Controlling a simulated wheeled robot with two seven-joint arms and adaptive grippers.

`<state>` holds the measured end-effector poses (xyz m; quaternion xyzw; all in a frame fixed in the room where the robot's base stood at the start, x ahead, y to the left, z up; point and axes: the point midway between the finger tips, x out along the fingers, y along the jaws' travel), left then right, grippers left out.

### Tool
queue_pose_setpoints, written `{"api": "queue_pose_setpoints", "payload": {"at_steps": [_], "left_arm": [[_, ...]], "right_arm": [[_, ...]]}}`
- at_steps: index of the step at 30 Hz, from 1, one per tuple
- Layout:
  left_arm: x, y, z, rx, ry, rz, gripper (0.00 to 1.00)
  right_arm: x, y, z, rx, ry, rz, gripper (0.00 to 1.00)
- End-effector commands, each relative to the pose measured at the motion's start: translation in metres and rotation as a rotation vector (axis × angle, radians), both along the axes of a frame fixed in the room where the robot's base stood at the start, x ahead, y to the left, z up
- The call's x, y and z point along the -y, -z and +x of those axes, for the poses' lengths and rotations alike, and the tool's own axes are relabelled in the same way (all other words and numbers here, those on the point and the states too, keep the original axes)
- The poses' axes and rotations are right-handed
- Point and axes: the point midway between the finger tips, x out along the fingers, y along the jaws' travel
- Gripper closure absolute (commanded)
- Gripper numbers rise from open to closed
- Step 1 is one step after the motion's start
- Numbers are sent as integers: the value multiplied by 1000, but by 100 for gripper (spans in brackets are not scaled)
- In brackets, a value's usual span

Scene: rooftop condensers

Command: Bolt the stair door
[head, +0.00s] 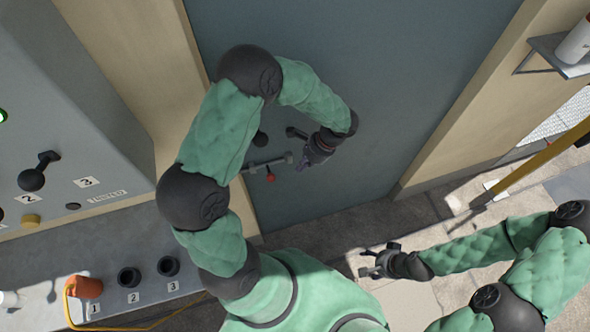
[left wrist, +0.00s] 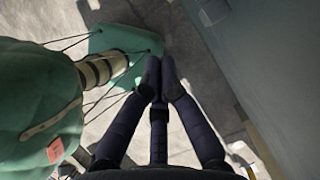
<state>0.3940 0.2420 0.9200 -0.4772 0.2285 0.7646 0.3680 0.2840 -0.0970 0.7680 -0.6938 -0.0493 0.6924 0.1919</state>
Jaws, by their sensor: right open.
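The stair door (head: 400,70) is a flat grey-blue panel, and it looks closed in its beige frame. A grey bolt bar (head: 262,165) lies across the door's left edge, with a small red knob (head: 270,177) hanging below it. My left gripper (head: 303,165) is just right of the bar's right end, close to the door; I cannot tell whether it touches. In the left wrist view its dark fingers (left wrist: 160,75) meet at the tips with nothing visible between them. The bolt is not in that view. My right gripper (head: 367,262) is open and empty, low over the paving.
A black lever (head: 296,132) sits on the door above my left gripper. At left is a grey cabinet (head: 70,90) with numbered controls, and a ledge with an orange plug (head: 85,287) and dark sockets (head: 129,277). A shelf (head: 556,58) and a yellow rail (head: 530,165) are at right.

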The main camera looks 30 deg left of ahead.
Motion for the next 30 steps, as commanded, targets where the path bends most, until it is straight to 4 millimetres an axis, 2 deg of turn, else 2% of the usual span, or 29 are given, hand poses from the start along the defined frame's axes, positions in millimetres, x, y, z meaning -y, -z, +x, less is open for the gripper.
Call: {"api": "queue_pose_setpoints", "payload": {"at_steps": [3, 9, 30], "left_arm": [[7, -18, 6, 2, 2, -1, 100], [13, -33, 10, 0, 2, 0, 100], [14, -35, 11, 0, 1, 0, 100]], "right_arm": [[0, -4, 0, 1, 0, 0, 37], [0, -6, 1, 1, 1, 0, 37], [0, -6, 0, 1, 1, 0, 37]]}}
